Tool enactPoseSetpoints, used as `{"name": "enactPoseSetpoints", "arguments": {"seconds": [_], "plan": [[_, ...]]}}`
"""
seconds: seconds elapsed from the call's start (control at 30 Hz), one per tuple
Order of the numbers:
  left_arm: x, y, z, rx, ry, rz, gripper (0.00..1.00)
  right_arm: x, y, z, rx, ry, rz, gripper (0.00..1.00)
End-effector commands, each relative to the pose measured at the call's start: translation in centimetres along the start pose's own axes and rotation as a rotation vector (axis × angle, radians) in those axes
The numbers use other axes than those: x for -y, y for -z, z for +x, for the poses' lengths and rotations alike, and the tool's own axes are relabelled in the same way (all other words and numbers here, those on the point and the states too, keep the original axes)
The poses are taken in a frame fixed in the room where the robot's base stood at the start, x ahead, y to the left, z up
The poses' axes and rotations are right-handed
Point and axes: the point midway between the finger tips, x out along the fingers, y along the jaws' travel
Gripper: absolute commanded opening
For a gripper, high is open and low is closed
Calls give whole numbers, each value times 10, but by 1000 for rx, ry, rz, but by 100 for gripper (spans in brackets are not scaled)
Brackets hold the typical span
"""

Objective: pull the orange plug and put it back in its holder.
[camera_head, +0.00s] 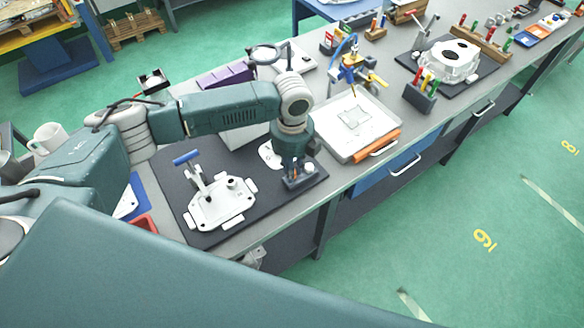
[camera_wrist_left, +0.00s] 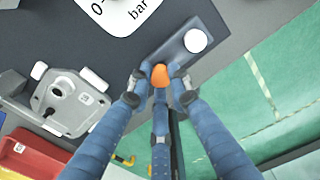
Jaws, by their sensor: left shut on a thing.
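My left gripper (camera_head: 292,175) points down over the dark holder block (camera_head: 302,181) at the mat's right end. In the left wrist view the fingers (camera_wrist_left: 160,84) are shut on the orange plug (camera_wrist_left: 160,75), at one end of the holder (camera_wrist_left: 177,50). I cannot tell whether the plug is seated in it. A white plug (camera_wrist_left: 196,40) stands at the holder's other end; it also shows in the head view (camera_head: 310,167). The light grey casting (camera_head: 222,206) lies on the dark mat, left of the gripper; it is also in the wrist view (camera_wrist_left: 68,103). My right gripper is not in view.
A clamp with a blue handle (camera_head: 187,157) stands by the casting. A white gauge plate (camera_wrist_left: 122,10) lies near the holder. A white tray (camera_head: 372,120) with an orange handle is to the right. A red bin (camera_head: 145,222) is at the left. The bench's front edge is close to the holder.

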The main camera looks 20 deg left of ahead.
Motion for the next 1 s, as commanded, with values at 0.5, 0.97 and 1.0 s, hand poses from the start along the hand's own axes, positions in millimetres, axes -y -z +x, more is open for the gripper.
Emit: {"name": "enactPoseSetpoints", "arguments": {"seconds": [0.5, 0.97, 1.0], "plan": [[0, 0, 14, 0, 0, 0, 11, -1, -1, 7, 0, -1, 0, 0], [0, 0, 20, 0, 0, 0, 40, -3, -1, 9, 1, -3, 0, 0], [0, 0, 20, 0, 0, 0, 40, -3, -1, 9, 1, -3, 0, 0]]}}
